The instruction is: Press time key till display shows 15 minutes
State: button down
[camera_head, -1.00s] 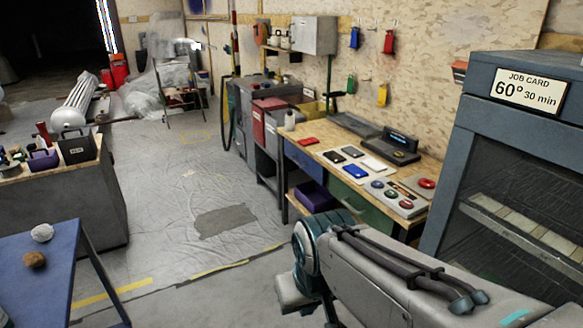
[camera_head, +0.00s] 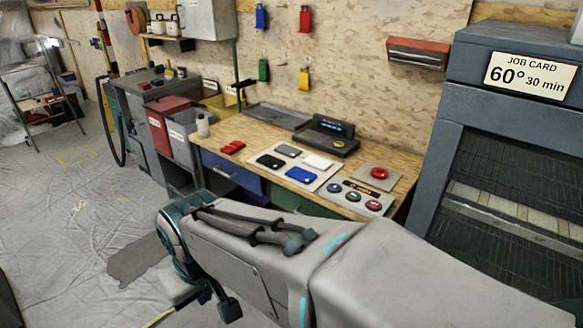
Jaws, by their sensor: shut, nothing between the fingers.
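A panel with three round buttons (camera_head: 355,197), blue, green and red, lies at the front right of the wooden workbench (camera_head: 262,153). It has a small orange-lit display (camera_head: 362,186) whose text is too small to read. Behind it, a dark console (camera_head: 327,137) carries a small bluish display (camera_head: 333,126), also unreadable, and a yellowish round key (camera_head: 338,144). My grey arm crosses the foreground in front of the bench.
A red mushroom button (camera_head: 379,173) sits on a plate beside the panel. A board (camera_head: 325,176) holds several flat coloured slabs. A blue-grey oven cabinet (camera_head: 440,168) stands at right, its job card (camera_head: 530,77) reading 60° 30 min. The sheeted floor (camera_head: 60,225) at left is open.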

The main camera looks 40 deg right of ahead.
aim_at(333, 187)
jog(key=z, duration=0.75)
jog(key=i, duration=0.85)
jog(key=z, duration=0.85)
